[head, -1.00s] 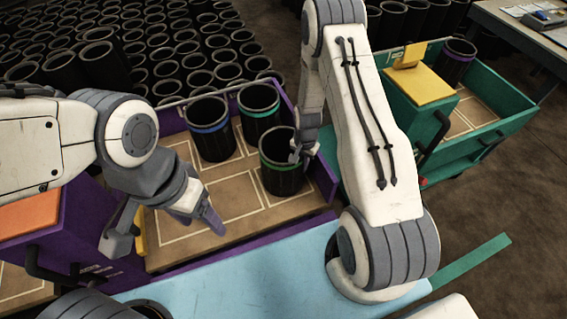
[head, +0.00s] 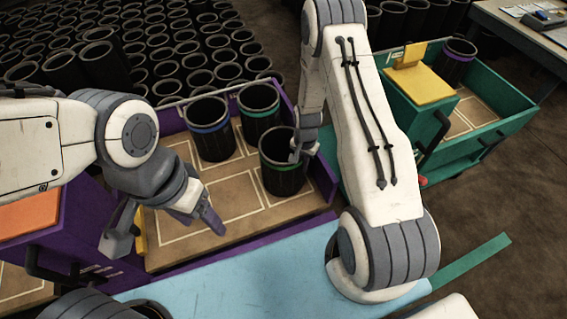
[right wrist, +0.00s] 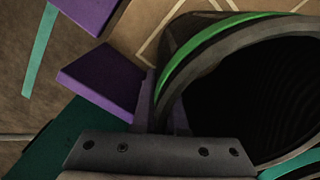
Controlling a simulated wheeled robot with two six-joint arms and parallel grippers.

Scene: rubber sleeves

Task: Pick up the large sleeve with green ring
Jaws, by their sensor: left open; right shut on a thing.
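A black sleeve with a green ring (head: 282,177) stands upright at the right front of the purple cart's bed (head: 215,208). My right gripper (head: 297,150) is shut on its rim at the right side. In the right wrist view the sleeve's green ring (right wrist: 215,38) and dark mouth fill the right side, with the rim between the fingers. Another green-ringed sleeve (head: 260,115) stands behind it, and a blue-ringed sleeve (head: 209,137) is to the left. My left gripper (head: 165,232) is open and empty over the front left of the cart bed.
A teal cart (head: 500,130) at the right holds a purple-ringed sleeve (head: 456,62) and a yellow-topped box (head: 420,85). A light blue surface (head: 240,275) lies in front. Many black sleeves (head: 150,60) stand behind. The cart bed's front left is clear.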

